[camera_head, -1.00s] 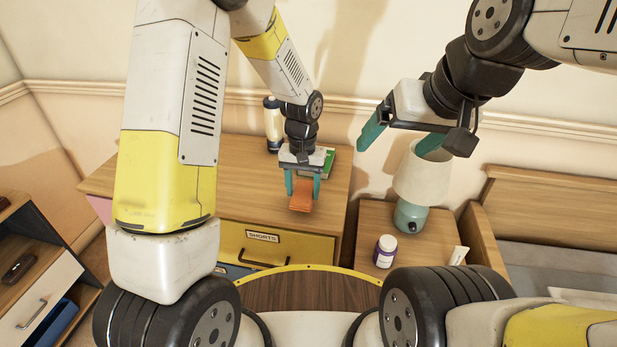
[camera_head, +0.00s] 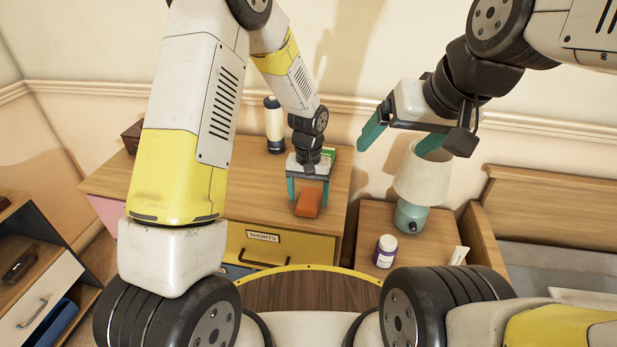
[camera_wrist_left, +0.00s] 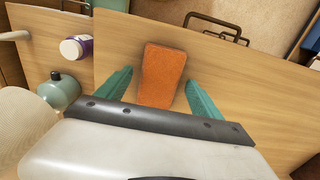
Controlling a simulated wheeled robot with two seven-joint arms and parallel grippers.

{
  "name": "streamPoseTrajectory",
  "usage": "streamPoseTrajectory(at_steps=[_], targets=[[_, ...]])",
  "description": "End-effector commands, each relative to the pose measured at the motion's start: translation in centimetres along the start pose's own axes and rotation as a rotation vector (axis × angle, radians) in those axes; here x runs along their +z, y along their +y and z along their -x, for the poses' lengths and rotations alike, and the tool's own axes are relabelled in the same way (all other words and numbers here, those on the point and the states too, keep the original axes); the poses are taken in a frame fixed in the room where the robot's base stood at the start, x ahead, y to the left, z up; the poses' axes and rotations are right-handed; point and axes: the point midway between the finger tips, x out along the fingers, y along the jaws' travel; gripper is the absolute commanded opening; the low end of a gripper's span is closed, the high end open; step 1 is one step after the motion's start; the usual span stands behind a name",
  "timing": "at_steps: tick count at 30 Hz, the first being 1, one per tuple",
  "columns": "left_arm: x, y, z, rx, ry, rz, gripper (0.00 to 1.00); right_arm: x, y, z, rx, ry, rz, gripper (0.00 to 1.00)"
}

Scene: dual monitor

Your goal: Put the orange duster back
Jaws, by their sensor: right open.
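The orange duster (camera_head: 308,204) is a small block on or just above the wooden dresser top (camera_head: 247,185), near its front edge. In the left wrist view the duster (camera_wrist_left: 162,72) lies between the two teal fingers, with a visible gap on each side. My left gripper (camera_head: 308,192) is open and points down around the duster; it also shows in the left wrist view (camera_wrist_left: 160,92). Whether the fingers reach the dresser top is hard to tell. My right gripper (camera_head: 400,145) is open and empty, raised beside the lamp.
A white-and-dark bottle (camera_head: 274,125) stands at the dresser's back, with a green item (camera_head: 329,155) behind my left gripper. A yellow drawer labelled SHORTS (camera_head: 263,237) is below. The lamp (camera_head: 422,178) and purple-white jar (camera_head: 385,250) stand on the nightstand (camera_head: 370,222).

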Motion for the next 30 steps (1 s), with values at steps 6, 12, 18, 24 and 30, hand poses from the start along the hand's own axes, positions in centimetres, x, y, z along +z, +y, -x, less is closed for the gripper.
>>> streamPoseTrajectory(at_steps=[6, 12, 18, 24, 30], targets=[[0.0, 0.0, 0.0, 0.0, 0.0, 0.0, 0.77, 0.0, 0.0, 0.0, 0.0, 0.0, 0.0, 0.88], [-0.1, 0.0, 0.9, 0.0, 0.002, 0.0, 0.77, 0.0, 0.0, 0.0, 0.0, 0.0, 0.0, 0.88], [-0.1, 0.0, 4.6, 0.001, 0.006, -0.001, 0.77, 0.0, 0.0, 0.0, 0.0, 0.0, 0.0, 0.88], [-0.1, 0.0, 8.9, 0.001, 0.006, 0.0, 0.77, 0.0, 0.0, 0.0, 0.0, 0.0, 0.0, 0.88], [-0.1, 0.0, 11.6, 0.0, 0.002, 0.0, 0.77, 0.0, 0.0, 0.0, 0.0, 0.0, 0.0, 0.88]])
